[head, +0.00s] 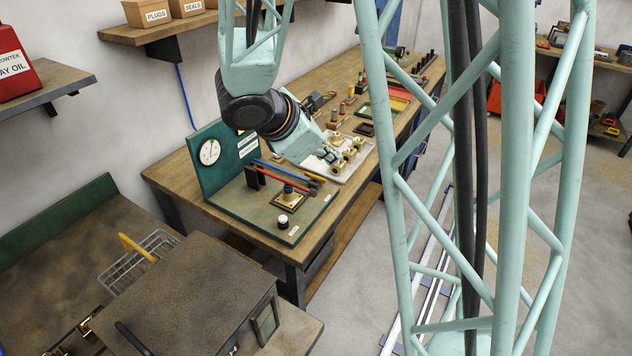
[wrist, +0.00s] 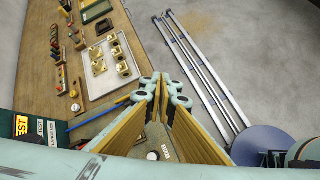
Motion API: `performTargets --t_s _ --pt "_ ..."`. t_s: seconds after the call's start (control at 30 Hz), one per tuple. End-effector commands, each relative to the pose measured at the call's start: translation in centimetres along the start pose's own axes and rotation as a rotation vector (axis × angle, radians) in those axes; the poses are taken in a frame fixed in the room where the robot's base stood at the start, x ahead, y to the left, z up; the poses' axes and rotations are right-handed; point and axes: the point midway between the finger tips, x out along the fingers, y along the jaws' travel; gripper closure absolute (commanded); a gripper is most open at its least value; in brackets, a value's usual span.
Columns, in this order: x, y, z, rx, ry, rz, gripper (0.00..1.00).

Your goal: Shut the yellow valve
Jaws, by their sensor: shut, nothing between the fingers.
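I cannot make out the yellow valve for certain in either view; my arm hides part of the bench. My gripper (head: 329,155) is shut and empty, near the pale tray (head: 334,176) of brass parts on the bench. In the wrist view its fingertips (wrist: 160,88) are together, pointing over the bench edge. The green test board (head: 232,203) carries a round gauge (head: 209,152), a blue bar (head: 274,170), a red bar (head: 291,170) and a blue-topped knob (head: 288,190). The board lies left of my gripper in the head view.
Brass fittings (wrist: 123,69) stand on the tray, with several small tools and parts along the wooden bench (wrist: 62,25). A wire basket (head: 148,258) with a yellow handle stands front left. A floor rail (wrist: 190,65) runs beside the bench over clear floor.

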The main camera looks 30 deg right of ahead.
Motion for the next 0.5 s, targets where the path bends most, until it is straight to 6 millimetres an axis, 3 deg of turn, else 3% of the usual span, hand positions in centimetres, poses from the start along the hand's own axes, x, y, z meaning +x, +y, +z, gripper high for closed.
performTargets --t_s 0.5 --pt "4.1 3.0 -5.0 -0.270 -0.008 0.059 1.00"
